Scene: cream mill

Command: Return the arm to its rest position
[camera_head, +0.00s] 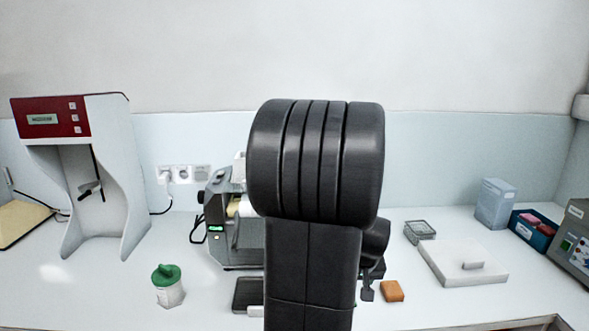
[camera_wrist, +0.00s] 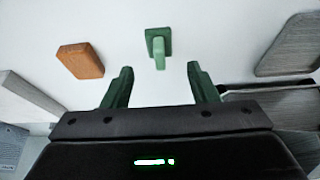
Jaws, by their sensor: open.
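My arm stands upright in the middle of the head view as a thick black column with a ribbed rounded top, and it hides much of the bench behind it. My gripper (camera_wrist: 160,84) shows in the wrist view with its two green fingers apart and nothing between them. A small green piece with a square base and a raised stem (camera_wrist: 158,46) is on the white surface beyond the fingertips, apart from them. In the head view my gripper cannot be made out clearly behind the arm.
An orange block (camera_head: 392,291) and a white slab (camera_head: 464,262) are right of my arm. A dark tray (camera_head: 247,293) and a green-lidded jar (camera_head: 168,288) are left. Behind stands a grey machine (camera_head: 222,248); a red-and-white device (camera_head: 118,150) is far left. Bench between jar and device is clear.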

